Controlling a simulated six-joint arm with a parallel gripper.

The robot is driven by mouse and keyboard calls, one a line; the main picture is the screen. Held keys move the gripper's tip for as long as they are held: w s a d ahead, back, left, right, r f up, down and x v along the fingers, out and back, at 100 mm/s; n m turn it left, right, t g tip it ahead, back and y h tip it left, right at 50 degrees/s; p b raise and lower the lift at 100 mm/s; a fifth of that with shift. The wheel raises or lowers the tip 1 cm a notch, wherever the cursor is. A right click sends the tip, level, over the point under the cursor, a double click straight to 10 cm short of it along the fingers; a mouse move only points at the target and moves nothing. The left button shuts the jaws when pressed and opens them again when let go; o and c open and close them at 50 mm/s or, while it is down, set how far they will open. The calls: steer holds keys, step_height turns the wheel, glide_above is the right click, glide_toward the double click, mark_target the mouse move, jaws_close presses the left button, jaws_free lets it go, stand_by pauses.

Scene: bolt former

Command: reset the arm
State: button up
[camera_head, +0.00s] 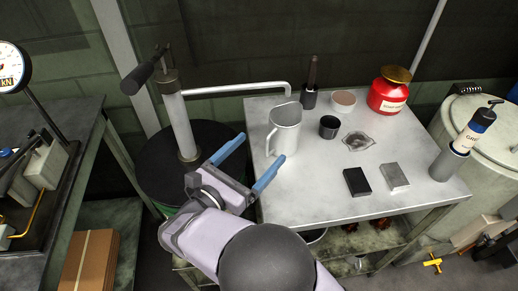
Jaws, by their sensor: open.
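My gripper (248,164) has two blue fingers spread wide apart, with nothing between them. It hangs above the dark drum top, just left of the metal table (310,205). The right fingertip is near the table's left edge. My pale arm reaches up from the bottom of the view and hides part of the drum and the table's front left corner.
A grey jug (285,128) stands on the table close right of my gripper. A hand pump (180,125) with a spout rises behind it. A dark cup (329,127), red can (388,95), black block (357,181) and grey block (394,177) sit farther right.

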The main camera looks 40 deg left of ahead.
stand_by(0.3)
